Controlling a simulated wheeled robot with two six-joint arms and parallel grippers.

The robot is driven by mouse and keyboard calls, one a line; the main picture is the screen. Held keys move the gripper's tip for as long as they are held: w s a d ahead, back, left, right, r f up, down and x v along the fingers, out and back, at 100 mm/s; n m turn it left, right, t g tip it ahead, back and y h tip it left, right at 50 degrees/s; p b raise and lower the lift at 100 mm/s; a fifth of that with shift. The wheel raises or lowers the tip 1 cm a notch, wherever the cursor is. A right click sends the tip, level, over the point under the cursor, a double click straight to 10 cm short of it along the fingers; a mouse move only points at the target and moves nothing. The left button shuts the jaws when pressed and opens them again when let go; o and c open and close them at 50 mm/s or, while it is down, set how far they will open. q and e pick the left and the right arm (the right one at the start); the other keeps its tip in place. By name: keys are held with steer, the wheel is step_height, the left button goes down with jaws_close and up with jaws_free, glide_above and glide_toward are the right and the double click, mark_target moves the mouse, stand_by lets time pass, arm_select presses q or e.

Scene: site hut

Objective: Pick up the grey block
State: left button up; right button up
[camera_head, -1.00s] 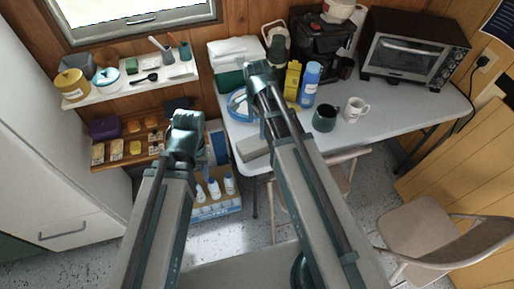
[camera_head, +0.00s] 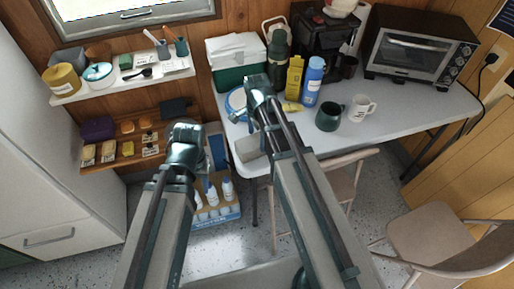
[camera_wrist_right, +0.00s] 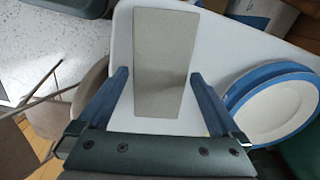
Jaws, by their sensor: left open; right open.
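The grey block (camera_head: 249,147) lies flat at the near left corner of the white table, partly hidden by my right arm in the head view. In the right wrist view the block (camera_wrist_right: 165,60) is a long light-grey slab, seen between my right gripper's two blue fingers. My right gripper (camera_wrist_right: 158,78) is open and empty, pointing down at the block; it also shows in the head view (camera_head: 260,118). Whether the fingers are level with the block is unclear. My left gripper (camera_head: 185,142) is left of the table, its fingers mostly hidden behind its wrist.
Blue-rimmed plates (camera_wrist_right: 270,105) are close to the block. A green cooler (camera_head: 237,62), yellow bottle (camera_head: 294,78), blue bottle (camera_head: 311,82), dark mug (camera_head: 328,117) and white mug (camera_head: 361,108) stand on the table (camera_head: 395,125). A chair (camera_head: 345,185) is at its front edge.

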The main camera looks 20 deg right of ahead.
mark_target(257, 140)
step_height(257, 140, down, 4)
steer(key=b, duration=0.3)
steer(key=shift+r, duration=0.1)
steer(key=shift+r, duration=0.1)
jaws_close()
